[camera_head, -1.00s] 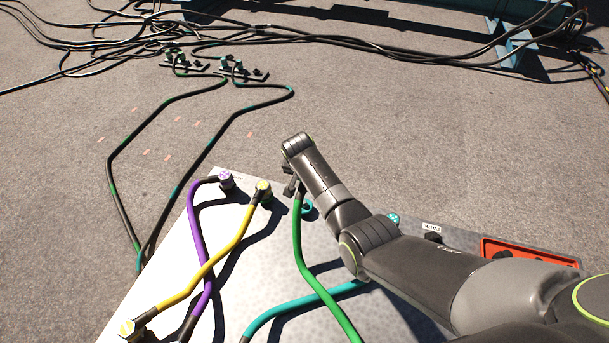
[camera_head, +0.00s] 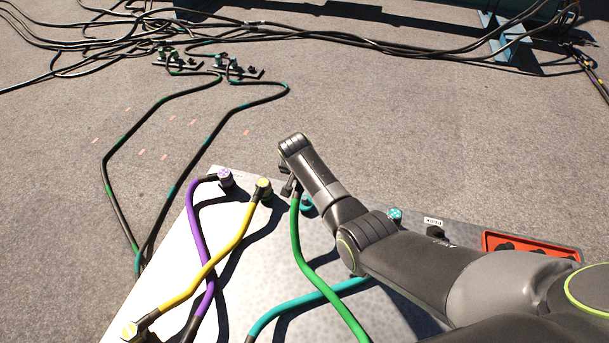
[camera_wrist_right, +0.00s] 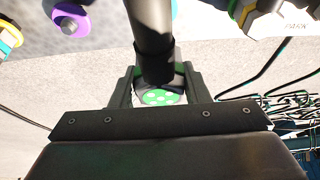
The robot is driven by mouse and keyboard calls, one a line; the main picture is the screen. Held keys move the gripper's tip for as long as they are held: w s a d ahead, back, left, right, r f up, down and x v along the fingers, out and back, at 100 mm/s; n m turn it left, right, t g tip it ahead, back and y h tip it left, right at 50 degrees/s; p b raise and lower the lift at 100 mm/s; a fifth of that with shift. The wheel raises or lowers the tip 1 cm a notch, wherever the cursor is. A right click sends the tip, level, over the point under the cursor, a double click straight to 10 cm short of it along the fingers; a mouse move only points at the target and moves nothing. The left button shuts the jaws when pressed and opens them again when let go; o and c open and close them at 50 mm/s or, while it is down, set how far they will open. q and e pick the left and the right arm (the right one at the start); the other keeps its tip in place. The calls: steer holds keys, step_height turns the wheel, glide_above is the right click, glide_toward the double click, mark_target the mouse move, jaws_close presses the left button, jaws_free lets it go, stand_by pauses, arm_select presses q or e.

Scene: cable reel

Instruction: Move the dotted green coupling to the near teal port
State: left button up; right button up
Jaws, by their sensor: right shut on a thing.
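The dotted green coupling (camera_wrist_right: 160,97) is between the fingers of my right gripper (camera_wrist_right: 157,85) in the wrist view, its dotted face towards the camera. The gripper is shut on it. In the head view my right gripper (camera_head: 290,188) is above the far part of the pale board, and the green cable (camera_head: 308,262) runs from it towards the front. A teal ring-shaped part (camera_head: 306,203) shows just right of the gripper, partly hidden by my arm. Whether the coupling touches anything below it cannot be told. My left gripper is not in view.
A purple connector (camera_head: 225,178) and a yellow one (camera_head: 263,189) stand left of the gripper. A teal dotted connector (camera_head: 394,216) and an orange tray (camera_head: 532,250) lie right of my arm. A teal cable (camera_head: 295,307) crosses under the green one.

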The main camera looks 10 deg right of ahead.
steer(key=b, duration=0.4)
glide_above(305, 197)
steer(key=shift+s+a+f, duration=0.1)
steer(key=shift+s+f, duration=0.05)
steer(key=shift+f, duration=1.15)
steer(key=shift+s+a+f, duration=0.1)
steer(key=shift+s+f, duration=0.05)
steer(key=shift+f, duration=1.15)
steer(key=shift+f, duration=0.1)
steer(key=shift+f, duration=0.45)
steer(key=shift+f+b, duration=0.1)
steer(key=shift+b, duration=0.25)
steer(key=shift+f+b, duration=0.6)
steer(key=shift+f, duration=0.15)
steer(key=shift+f+b, duration=0.35)
steer(key=shift+f, duration=0.2)
steer(key=o, duration=1.1)
steer(key=shift+r, duration=0.1)
steer(key=shift+o, duration=0.4)
steer(key=shift+s, duration=0.1)
